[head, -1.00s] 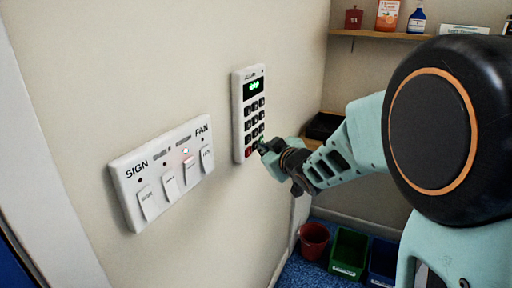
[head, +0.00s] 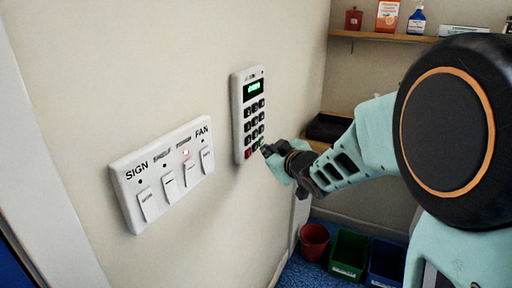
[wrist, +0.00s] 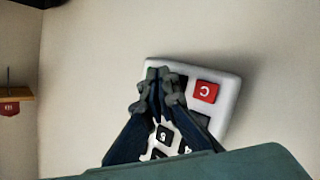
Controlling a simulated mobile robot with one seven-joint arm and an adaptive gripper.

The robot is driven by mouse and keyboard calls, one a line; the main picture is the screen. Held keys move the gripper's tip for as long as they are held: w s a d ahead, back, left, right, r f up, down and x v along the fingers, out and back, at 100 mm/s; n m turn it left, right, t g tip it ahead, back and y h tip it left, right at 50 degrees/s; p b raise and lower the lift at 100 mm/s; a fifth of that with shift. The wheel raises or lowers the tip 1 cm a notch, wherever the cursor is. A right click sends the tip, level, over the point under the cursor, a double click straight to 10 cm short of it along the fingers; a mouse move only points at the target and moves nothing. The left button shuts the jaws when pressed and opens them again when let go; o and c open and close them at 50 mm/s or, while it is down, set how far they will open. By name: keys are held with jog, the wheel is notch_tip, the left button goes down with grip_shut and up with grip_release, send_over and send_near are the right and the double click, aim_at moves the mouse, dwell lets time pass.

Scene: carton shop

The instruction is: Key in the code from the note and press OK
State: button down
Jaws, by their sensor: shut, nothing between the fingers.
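A white keypad (head: 237,118) is mounted on the wall, with dark keys and a lit green display (head: 253,88) whose characters are too small to read. A red key marked C (wrist: 205,91) shows at its lower corner. My gripper (head: 266,151) is shut and empty, its tips just in front of the keypad's lower right keys. In the wrist view the shut fingers (wrist: 160,80) cover the keys beside the red one. I cannot tell whether the tips touch a key. No note with a code is visible in these frames.
A white switch panel (head: 128,200) with several rockers and SIGN and FAN labels is on the wall left of the keypad. A wooden shelf (head: 385,37) holds bottles and boxes. Red (head: 314,240), green (head: 348,252) and blue bins (head: 385,258) stand below.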

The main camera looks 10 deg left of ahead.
jog(key=d, duration=0.1)
jog(key=s+d+p, duration=0.1)
jog(key=d, duration=0.2)
jog(key=shift+s+d, duration=0.35)
dwell(2.1)
